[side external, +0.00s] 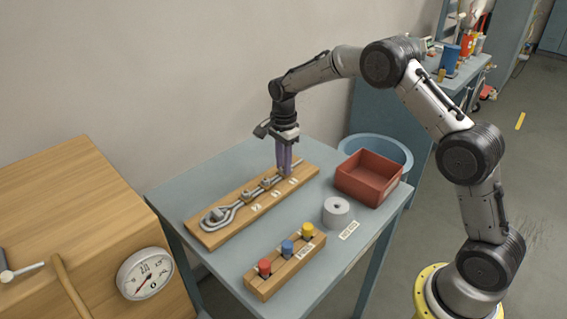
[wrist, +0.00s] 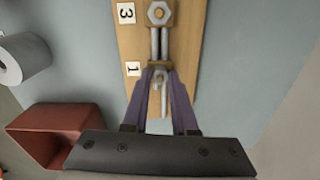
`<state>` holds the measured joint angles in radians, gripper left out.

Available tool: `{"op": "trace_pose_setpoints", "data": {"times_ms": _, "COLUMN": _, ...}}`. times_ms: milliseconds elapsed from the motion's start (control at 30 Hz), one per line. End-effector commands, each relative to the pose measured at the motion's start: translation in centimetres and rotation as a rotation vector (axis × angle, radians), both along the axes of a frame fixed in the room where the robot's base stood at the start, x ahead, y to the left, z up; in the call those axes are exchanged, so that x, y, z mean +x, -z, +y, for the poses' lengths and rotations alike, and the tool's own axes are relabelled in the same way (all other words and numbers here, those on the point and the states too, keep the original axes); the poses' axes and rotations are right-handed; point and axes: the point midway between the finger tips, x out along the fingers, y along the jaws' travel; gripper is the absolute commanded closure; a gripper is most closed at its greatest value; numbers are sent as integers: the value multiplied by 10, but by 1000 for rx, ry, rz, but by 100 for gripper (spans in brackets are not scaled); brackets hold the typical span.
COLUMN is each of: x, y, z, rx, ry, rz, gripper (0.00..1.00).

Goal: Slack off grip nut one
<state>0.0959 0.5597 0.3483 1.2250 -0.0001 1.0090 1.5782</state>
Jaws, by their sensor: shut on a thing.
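A wooden board (side external: 205,237) on the table carries a wire rope bent into an eye (side external: 217,218) at its near left end, with metal grips along it. Tags 2, 3 and 1 run along the board's edge. My gripper (side external: 284,172) points straight down at the far right grip, beside tag 1 (wrist: 133,69). In the wrist view its purple fingers are closed around grip nut one (wrist: 160,78), which shows partly between the tips. The grip by tag 3 (wrist: 126,13) shows its hex nut (wrist: 159,13) clear of the fingers.
A red bin (side external: 368,177) stands to the right, with a blue tub (side external: 400,150) behind it. A grey roll (side external: 336,211) and a wooden block with red, blue and yellow pegs (side external: 286,266) are in front. A wooden cabinet with a dial gauge (side external: 145,273) is at left.

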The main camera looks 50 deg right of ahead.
Motion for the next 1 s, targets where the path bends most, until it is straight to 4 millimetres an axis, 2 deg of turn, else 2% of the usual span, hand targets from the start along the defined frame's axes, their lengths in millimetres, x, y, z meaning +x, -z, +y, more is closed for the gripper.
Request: {"op": "trace_pose_setpoints", "data": {"times_ms": 1000, "x": 0, "y": -2, "z": 0, "rx": 0, "ry": -964, "rz": -2, "gripper": 100}}
